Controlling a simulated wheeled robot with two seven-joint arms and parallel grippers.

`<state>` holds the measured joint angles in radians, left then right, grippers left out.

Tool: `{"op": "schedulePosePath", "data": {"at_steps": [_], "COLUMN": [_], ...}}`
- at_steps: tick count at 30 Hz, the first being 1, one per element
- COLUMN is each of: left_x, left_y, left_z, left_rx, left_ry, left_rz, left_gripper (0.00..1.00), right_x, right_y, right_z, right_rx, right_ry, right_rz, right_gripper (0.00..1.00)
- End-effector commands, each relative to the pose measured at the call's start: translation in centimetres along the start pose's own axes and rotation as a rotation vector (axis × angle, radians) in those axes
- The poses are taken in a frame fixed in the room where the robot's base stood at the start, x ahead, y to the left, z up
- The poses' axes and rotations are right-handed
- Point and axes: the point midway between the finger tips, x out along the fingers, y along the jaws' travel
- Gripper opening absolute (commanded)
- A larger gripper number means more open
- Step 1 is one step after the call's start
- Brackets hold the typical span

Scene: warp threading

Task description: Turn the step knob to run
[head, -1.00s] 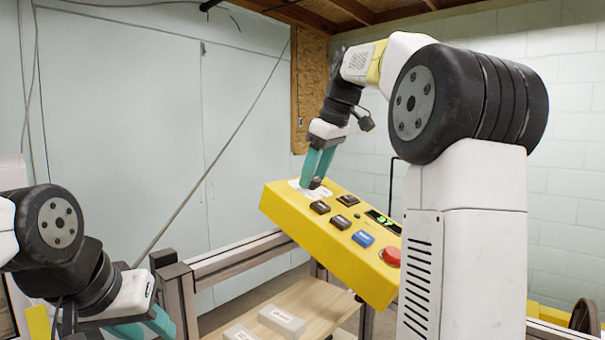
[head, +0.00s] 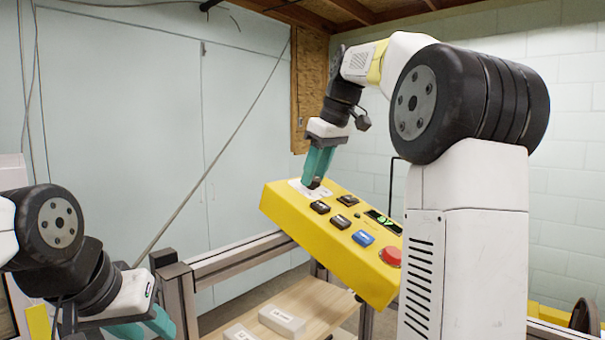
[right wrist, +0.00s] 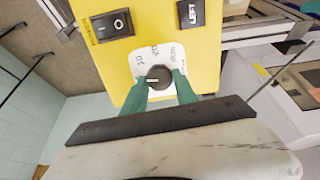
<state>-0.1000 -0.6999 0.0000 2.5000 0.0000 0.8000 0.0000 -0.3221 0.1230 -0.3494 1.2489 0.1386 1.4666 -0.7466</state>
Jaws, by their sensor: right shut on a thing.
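The step knob (right wrist: 159,78) is a dark round knob with a white pointer line on a white dial plate (right wrist: 146,58) with several printed marks. In the right wrist view its pointer line points to the left; the marks are too small to read surely. The knob is at the far left end of the yellow control box (head: 335,247). My right gripper (head: 315,183) is shut on the knob, one teal finger at each side; it also shows in the right wrist view (right wrist: 160,82). My left gripper (head: 143,327) is low at the left, partly cut off by the frame, away from the box.
The box also carries black buttons (head: 341,222), a blue button (head: 363,238), a red button (head: 391,257) and a green display (head: 381,219). A wooden board (head: 315,298) with pale blocks (head: 282,321) lies below. A metal rail (head: 235,260) runs behind.

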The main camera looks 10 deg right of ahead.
Motion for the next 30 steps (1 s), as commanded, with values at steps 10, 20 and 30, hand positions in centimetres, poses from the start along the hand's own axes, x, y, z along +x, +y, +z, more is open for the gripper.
{"op": "schedulePosePath", "data": {"at_steps": [10,20,30], "left_x": [0.00,0.00,0.00], "left_y": [0.00,0.00,0.00], "left_z": [0.00,0.00,0.00], "left_rx": [0.000,0.000,0.000], "left_ry": [0.000,0.000,0.000], "left_rz": [0.000,0.000,0.000], "left_gripper": [0.36,0.36,0.36], "right_x": [-0.06,-0.07,-0.07], "right_y": [0.15,0.20,0.27], "right_z": [0.07,0.09,0.14], "right_rx": [0.311,0.625,0.947], "right_ry": [0.000,0.001,0.001], "right_rz": [0.006,0.010,0.016], "right_gripper": [0.00,0.00,0.00]}}
